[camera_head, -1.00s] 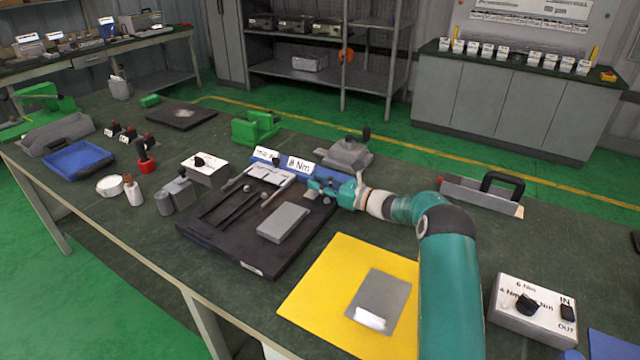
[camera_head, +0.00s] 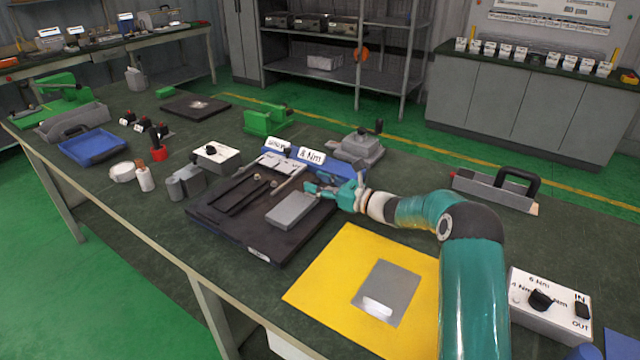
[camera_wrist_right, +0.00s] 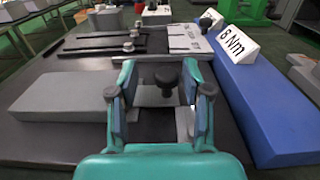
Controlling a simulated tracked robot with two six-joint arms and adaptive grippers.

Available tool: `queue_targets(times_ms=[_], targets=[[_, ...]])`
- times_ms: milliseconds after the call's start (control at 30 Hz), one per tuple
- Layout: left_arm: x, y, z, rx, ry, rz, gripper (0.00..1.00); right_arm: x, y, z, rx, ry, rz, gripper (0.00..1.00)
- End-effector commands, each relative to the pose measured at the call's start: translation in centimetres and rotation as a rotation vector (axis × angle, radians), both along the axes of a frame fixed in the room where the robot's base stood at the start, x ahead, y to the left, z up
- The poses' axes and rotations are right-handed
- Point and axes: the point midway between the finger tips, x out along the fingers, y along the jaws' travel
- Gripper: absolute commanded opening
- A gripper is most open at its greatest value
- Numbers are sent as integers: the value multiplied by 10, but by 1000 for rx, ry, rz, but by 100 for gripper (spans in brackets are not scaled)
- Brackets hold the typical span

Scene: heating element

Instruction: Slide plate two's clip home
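The black fixture base (camera_head: 225,232) lies on the bench and also shows in the right wrist view (camera_wrist_right: 60,70). It carries a grey block (camera_head: 292,210), dark rails (camera_head: 240,197) and a light lettered plate (camera_head: 280,165). My right gripper (camera_head: 312,188) is low over the base's right edge, beside the block. In the right wrist view its fingers (camera_wrist_right: 158,85) are open, on either side of a black knob (camera_wrist_right: 166,76) above a grey metal piece, which may be a clip. Gaps show beside the knob. I cannot tell which part is plate two. My left gripper is not in view.
A yellow mat (camera_head: 325,285) with a grey plate (camera_head: 385,292) lies in front.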

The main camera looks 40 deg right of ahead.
Motion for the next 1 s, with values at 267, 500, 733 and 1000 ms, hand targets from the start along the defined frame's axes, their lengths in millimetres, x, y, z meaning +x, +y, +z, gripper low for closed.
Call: queue_targets(times_ms=[267, 500, 733, 1000], targets=[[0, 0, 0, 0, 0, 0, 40, -1, -2, 1, -1, -1, -4, 50], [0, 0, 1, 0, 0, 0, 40, -22, -11, 1, 0, 1, -7, 50], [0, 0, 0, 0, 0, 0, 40, -65, -28, 0, 1, 1, -8, 50], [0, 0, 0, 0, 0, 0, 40, -103, -41, -1, 0, 1, -3, 50]])
